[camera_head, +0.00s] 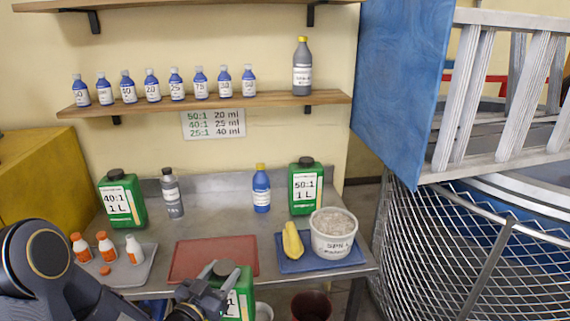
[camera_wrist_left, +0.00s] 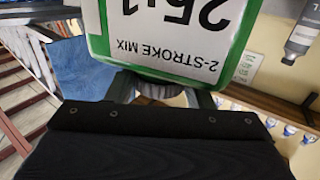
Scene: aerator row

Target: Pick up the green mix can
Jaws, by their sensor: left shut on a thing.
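A green mix can (camera_head: 245,291) with a white label and black cap is at the front of the metal table in the head view, partly hidden by my left gripper (camera_head: 222,272). The gripper is shut on it near the cap. In the left wrist view the can (camera_wrist_left: 170,35) fills the top, its label reading upside down "25:1" and "2-STROKE MIX", with the left fingers (camera_wrist_left: 160,92) on both sides of its dark cap. Two other green cans stand at the back of the table: one marked 40:1 (camera_head: 122,203) and one marked 50:1 (camera_head: 305,190).
A red mat (camera_head: 213,259) lies behind the held can. A grey tray (camera_head: 135,275) with small bottles is at left. A blue tray (camera_head: 320,263) with a white tub and yellow object is at right. A grey bottle (camera_head: 172,195) and blue bottle (camera_head: 261,190) stand at the back.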

